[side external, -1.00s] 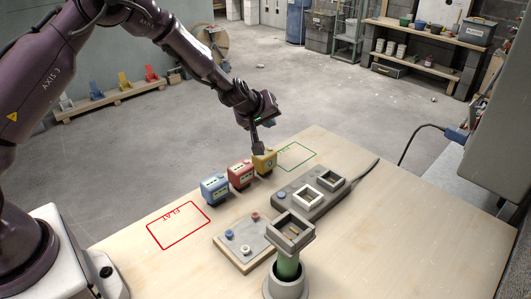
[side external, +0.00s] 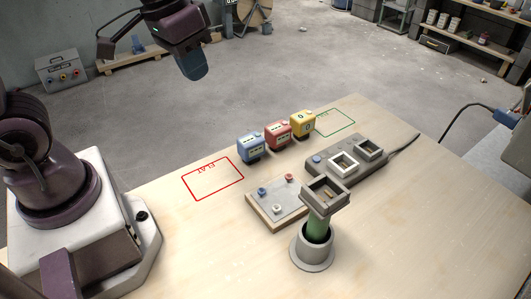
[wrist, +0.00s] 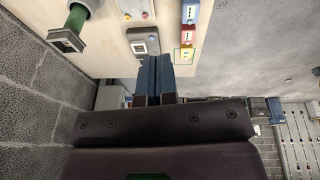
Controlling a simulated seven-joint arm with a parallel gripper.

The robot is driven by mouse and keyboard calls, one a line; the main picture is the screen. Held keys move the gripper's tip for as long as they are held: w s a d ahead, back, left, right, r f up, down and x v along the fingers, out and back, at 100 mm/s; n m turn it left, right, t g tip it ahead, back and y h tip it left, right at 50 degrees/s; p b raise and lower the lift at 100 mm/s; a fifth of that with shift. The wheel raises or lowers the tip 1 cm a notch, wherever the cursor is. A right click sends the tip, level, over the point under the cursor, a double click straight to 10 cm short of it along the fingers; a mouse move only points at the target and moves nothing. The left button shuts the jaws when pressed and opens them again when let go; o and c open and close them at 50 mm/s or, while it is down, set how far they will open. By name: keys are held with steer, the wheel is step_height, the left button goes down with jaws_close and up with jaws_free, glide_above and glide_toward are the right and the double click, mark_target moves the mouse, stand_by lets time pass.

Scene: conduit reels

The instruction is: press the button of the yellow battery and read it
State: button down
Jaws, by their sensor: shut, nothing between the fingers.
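The yellow battery (side external: 302,124) stands upright on the table at the back end of a row, beside the red battery (side external: 277,134) and the blue battery (side external: 250,147). Its face has a small dark mark with green, too small to read for sure. My gripper (side external: 195,74) is shut and empty, up at the top left, beyond the table's edge and well clear of the batteries. In the wrist view its blue-grey fingers (wrist: 155,68) are together, and the yellow battery (wrist: 186,55) shows above and right of them. I cannot make out its button.
A red outline (side external: 212,180) marked FLAT and a green outline (side external: 335,122) flank the row. A grey two-bay unit (side external: 345,160), a board with coloured knobs (side external: 277,206) and a green post with a square socket (side external: 322,205) stand nearer.

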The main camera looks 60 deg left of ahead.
steer(key=s+r+m+t, duration=0.1)
steer(key=s+r+t, duration=0.1)
steer(key=s+r, duration=0.3)
steer(key=shift+s+a+t+y, duration=0.3)
steer(key=shift+s+t, duration=0.1)
steer(key=shift+s, duration=0.35)
